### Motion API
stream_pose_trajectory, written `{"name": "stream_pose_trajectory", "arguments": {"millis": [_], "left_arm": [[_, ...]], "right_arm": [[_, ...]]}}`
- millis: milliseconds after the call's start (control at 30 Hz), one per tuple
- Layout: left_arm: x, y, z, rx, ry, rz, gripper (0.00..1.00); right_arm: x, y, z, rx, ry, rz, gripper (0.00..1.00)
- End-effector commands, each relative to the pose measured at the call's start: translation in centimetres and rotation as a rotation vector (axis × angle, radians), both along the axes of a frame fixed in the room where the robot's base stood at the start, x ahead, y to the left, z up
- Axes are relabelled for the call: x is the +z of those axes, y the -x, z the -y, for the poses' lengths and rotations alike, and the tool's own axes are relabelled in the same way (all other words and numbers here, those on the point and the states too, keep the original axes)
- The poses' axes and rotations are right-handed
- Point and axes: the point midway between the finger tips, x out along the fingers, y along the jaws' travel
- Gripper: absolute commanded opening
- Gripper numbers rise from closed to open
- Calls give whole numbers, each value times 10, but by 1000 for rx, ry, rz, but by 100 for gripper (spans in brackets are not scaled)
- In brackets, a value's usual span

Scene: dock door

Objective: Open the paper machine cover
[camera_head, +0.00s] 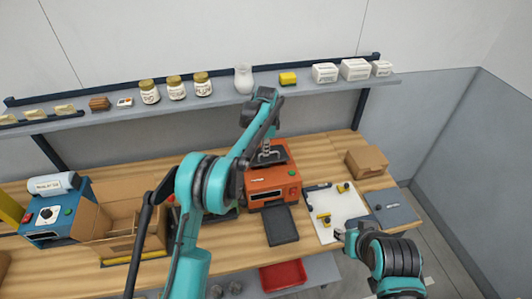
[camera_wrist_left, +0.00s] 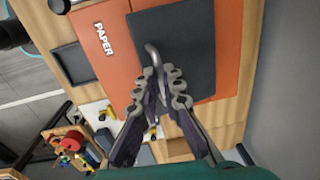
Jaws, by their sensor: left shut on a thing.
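The paper machine (camera_head: 272,187) is an orange box on the wooden bench, with a dark cover (camera_head: 279,152) on top. In the left wrist view the machine's orange face (camera_wrist_left: 105,50) reads PAPER, and the dark grey cover (camera_wrist_left: 190,45) appears flat on it. A curved metal handle (camera_wrist_left: 152,52) stands up from the cover. My left gripper (camera_head: 266,152) is over the machine; in the wrist view the gripper (camera_wrist_left: 160,84) is shut on the handle. My right gripper (camera_head: 345,236) is low at the right, near the white board; its finger gap is unclear.
A dark tray (camera_head: 282,225) lies in front of the machine. A white board (camera_head: 345,203) with yellow pieces and a cardboard box (camera_head: 366,162) are to its right. An open carton (camera_head: 125,222) and a blue machine (camera_head: 58,225) are to the left. A shelf (camera_head: 225,96) runs above.

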Motion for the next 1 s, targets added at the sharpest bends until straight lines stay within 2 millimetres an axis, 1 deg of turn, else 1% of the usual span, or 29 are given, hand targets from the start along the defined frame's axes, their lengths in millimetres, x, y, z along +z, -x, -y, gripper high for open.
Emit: {"name": "stream_pose_trajectory", "arguments": {"millis": [33, 233, 500, 700, 1000], "left_arm": [[5, -5, -2, 2, 0, 4, 0], [17, -19, -7, 3, -1, 6, 0], [26, -36, -13, 3, -2, 9, 0], [28, -42, -15, 3, -2, 10, 0], [27, -44, -16, 4, -3, 11, 0]], "right_arm": [[3, 0, 0, 0, 0, 0, 40], [10, 0, 0, 0, 0, 0, 40], [19, 0, 0, 0, 0, 0, 40], [22, 0, 0, 0, 0, 0, 40], [22, 0, 0, 0, 0, 0, 40]]}}
